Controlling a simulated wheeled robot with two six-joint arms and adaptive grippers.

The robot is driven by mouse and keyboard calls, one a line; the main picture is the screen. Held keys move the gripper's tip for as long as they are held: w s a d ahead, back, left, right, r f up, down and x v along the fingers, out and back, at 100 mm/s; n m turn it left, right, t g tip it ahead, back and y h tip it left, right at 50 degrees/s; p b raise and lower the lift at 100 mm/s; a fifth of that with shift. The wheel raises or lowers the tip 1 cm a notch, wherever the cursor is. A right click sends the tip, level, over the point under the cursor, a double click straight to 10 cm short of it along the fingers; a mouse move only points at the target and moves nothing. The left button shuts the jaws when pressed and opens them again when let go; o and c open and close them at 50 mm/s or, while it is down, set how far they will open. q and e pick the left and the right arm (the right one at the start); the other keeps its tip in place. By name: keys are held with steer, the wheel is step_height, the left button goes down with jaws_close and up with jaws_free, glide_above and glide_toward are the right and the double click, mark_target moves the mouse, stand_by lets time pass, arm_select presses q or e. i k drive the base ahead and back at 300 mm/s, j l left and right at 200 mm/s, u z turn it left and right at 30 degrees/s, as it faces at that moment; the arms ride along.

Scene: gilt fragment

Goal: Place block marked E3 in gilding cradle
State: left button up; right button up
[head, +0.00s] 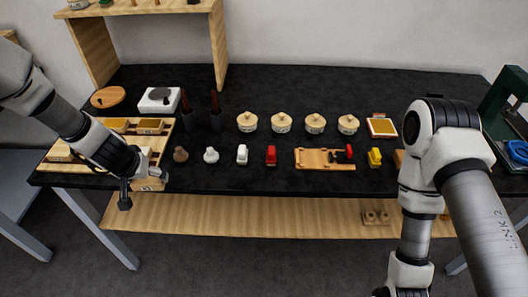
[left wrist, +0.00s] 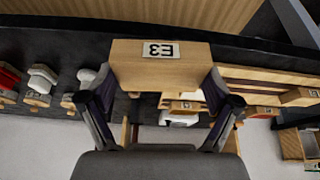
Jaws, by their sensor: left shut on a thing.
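The block marked E3 (left wrist: 160,68) is a pale wooden block with a white label, which reads upside down in the left wrist view. My left gripper (left wrist: 162,88) is shut on it, one finger on each side. In the head view, the left gripper (head: 146,188) is at the front edge of the wooden tray (head: 52,166) on the left, with the block (head: 150,185) partly hidden by it. Whether the block touches the tray is unclear. A low wooden holder (head: 318,160) lies mid-table; I cannot tell whether it is the gilding cradle. My right gripper is out of frame.
The tray holds other labelled blocks. Several lidded pots (head: 282,122), a red piece (head: 271,156), a white piece (head: 242,154) and a yellow piece (head: 375,157) stand on the black table. My right arm covers part of the table's right side.

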mark_target(314, 158)
steer(key=l+z, duration=0.15)
steer(key=l, duration=0.35)
steer(key=i+l+z, duration=0.1)
steer(key=l, duration=0.4)
steer(key=l+z, duration=0.15)
steer(key=l, duration=0.35)
steer(key=i, duration=0.4)
